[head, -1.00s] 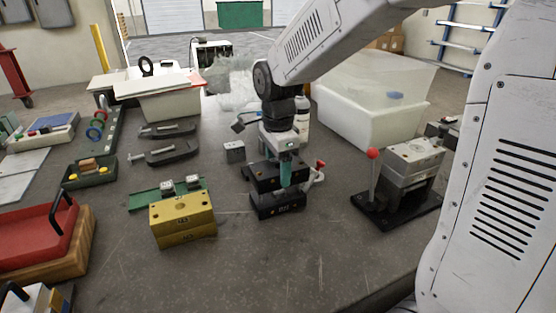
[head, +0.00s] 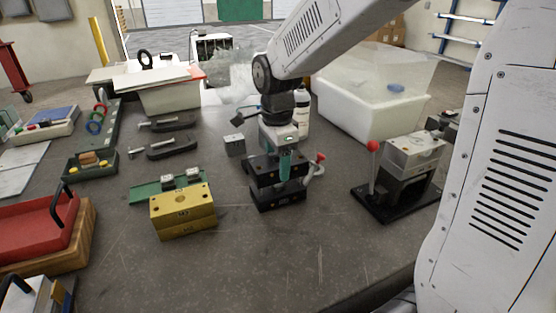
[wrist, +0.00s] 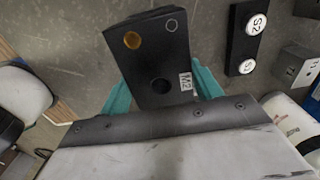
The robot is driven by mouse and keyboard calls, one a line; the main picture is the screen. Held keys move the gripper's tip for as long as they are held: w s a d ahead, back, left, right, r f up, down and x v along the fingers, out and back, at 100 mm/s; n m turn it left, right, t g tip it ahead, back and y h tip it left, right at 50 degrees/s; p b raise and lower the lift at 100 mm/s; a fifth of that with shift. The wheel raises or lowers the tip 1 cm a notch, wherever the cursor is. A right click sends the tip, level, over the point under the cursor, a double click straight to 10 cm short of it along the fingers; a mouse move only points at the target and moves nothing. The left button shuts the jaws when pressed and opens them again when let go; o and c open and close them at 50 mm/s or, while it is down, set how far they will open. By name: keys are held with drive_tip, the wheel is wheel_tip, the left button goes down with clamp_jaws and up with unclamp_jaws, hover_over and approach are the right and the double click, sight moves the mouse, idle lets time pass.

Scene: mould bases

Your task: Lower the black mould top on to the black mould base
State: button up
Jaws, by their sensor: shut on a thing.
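The black mould top (head: 264,171) is a dark block held between the teal fingers of my gripper (head: 287,167). It is directly above the black mould base (head: 279,199), which stands on the bench. A small gap seems to show between them, but I cannot tell if they touch at any point. In the wrist view the black block (wrist: 158,62) between the fingers has an orange spot, a pale ring, a dark hole and an "M2" label. It hides the mould base there. My gripper (wrist: 163,93) is shut on the mould top.
A yellow mould block (head: 182,212) stands to the left, in front of a green plate (head: 150,191). A black fixture with a red-knobbed lever (head: 373,147) stands to the right. The bench in front is clear.

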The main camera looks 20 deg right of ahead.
drive_tip(key=shift+f, duration=1.55)
idle(1.2)
drive_tip(key=o, duration=1.7)
